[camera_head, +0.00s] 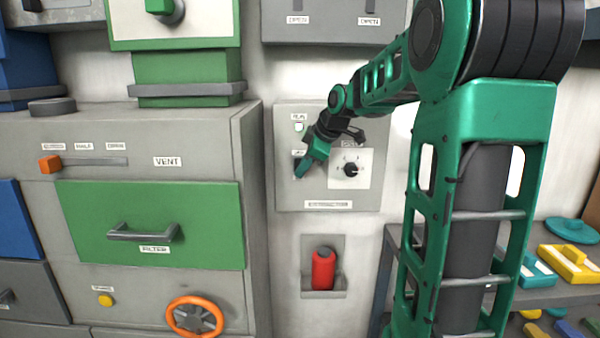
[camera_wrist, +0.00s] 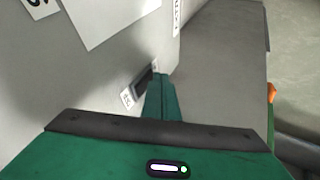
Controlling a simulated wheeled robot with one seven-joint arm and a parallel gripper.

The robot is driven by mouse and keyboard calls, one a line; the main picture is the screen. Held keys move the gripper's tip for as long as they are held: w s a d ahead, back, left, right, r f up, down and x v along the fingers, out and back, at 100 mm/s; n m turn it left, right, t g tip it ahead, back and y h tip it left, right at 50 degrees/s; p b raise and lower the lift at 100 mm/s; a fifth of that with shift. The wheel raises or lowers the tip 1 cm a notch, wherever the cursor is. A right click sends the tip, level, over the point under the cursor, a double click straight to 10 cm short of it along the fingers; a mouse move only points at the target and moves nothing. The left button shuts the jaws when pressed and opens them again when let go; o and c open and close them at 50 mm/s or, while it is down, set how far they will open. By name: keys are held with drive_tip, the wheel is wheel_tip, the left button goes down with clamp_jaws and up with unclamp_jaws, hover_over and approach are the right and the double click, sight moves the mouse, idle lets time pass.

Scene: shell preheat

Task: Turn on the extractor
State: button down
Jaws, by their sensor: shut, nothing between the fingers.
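The extractor panel (camera_head: 287,192) is a grey plate on the wall, with a label along its bottom that is too small to read surely. In the wrist view the fingertips (camera_wrist: 160,80) are beside a dark switch-like piece (camera_wrist: 144,81) with a small label. I cannot tell if they touch it. The gripper hides part of the panel.
A grey cabinet with a green filter drawer (camera_head: 200,205), an orange slider (camera_head: 50,164) and an orange wheel (camera_head: 195,316) stands at left. A red cylinder (camera_head: 323,270) sits in a holder below the panel. Shelves with coloured items (camera_head: 568,262) are at right.

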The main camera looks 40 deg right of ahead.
drive_tip(key=shift+w+d, duration=0.15)
drive_tip(key=shift+w+d+f, duration=0.1)
drive_tip(key=shift+w+d, duration=0.05)
idle(0.4)
